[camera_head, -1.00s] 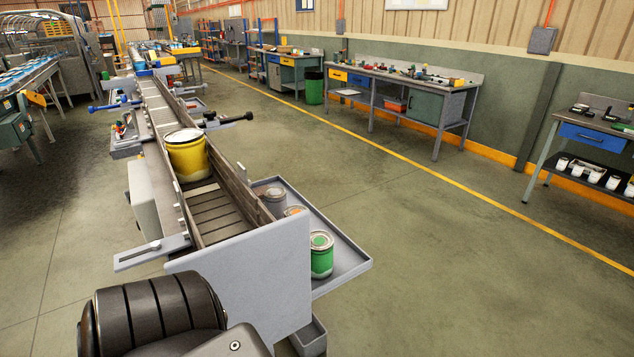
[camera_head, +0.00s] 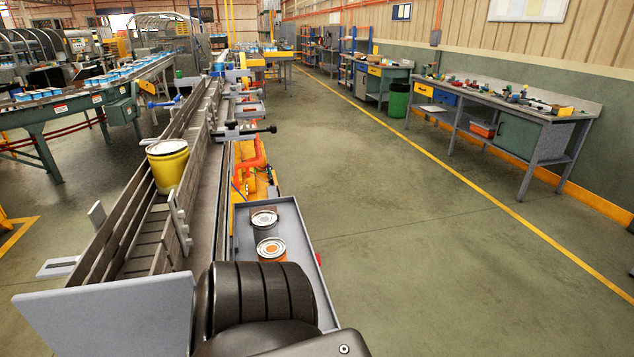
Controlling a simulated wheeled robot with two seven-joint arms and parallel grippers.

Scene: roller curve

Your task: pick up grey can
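A grey can (camera_head: 264,220) with a pale lid stands in the grey side tray (camera_head: 302,254), at its far end to the right of the conveyor. A can with an orange mark on its lid (camera_head: 271,250) stands just nearer in the same tray. A dark ribbed link of my own arm covers the near part of the tray. Neither of my grippers is in view.
A yellow can (camera_head: 168,165) stands on the conveyor (camera_head: 150,228) between its side rails. A grey end plate (camera_head: 112,315) closes the conveyor's near end. Black-handled clamps (camera_head: 243,132) stick out over its right side. The floor (camera_head: 420,250) to the right is clear.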

